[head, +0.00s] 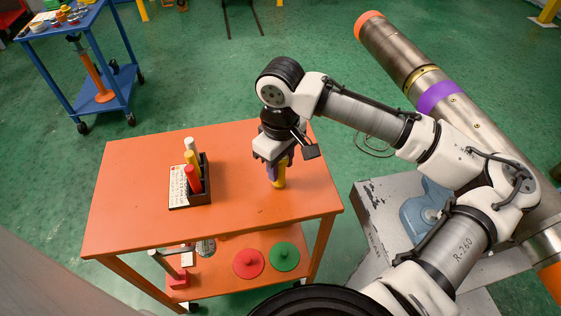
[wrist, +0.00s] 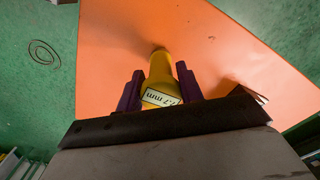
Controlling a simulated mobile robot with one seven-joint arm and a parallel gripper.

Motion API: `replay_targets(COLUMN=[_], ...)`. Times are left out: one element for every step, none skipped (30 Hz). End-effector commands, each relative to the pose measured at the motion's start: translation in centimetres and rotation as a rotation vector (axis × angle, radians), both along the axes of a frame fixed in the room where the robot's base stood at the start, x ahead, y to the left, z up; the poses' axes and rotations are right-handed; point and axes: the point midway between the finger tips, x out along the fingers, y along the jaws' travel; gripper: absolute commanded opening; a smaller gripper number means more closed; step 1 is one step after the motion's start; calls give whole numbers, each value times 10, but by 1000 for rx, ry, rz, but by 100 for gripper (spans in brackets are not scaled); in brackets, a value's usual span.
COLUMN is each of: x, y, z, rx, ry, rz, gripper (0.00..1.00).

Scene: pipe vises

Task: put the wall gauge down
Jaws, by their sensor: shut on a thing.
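The wall gauge is a yellow piece (wrist: 160,75) with a white label ending in "7 mm" in the wrist view. It also shows in the head view (head: 279,181), upright under my gripper at the right part of the orange table (head: 240,220). My gripper (wrist: 159,88) points down, its purple fingers shut on the gauge from both sides. The gauge's lower end is at or just above the table top; I cannot tell whether it touches. Its upper part is hidden by my gripper in the head view.
A black rack (head: 204,190) with red, yellow and white upright pieces stands left of my gripper. The table top around the gauge is clear. A lower shelf holds a red disc (head: 249,263) and a green disc (head: 284,256). A large pipe (head: 440,95) lies at right.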

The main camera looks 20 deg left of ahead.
Motion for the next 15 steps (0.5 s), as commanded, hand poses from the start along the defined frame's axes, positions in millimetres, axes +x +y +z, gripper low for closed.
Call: replay_targets(x=[0, 0, 0, 0, 0, 0, 0, 0, 0, 0, 0, 0, 0, 0, 0], y=[0, 0, 0, 0, 0, 0, 0, 0, 0, 0, 0, 0, 0, 0, 0], z=[0, 1, 1, 0, -1, -2, -3, -3, -2, -2, -2, -2, -2, -2, -2], rx=[0, 0, 0, 0, 0, 1, 1, 0, 0, 0, 0, 0, 0, 0, 0], ry=[0, 0, 0, 0, 0, 1, 1, 1, 0, 0, 0, 0, 0, 0, 0], rz=[0, 0, 0, 0, 0, 0, 0, 0, 0, 0, 0, 0, 0, 0, 0], gripper=[11, 11, 11, 11, 11, 11, 11, 38, 43, 47, 51, 56, 58, 58, 58])
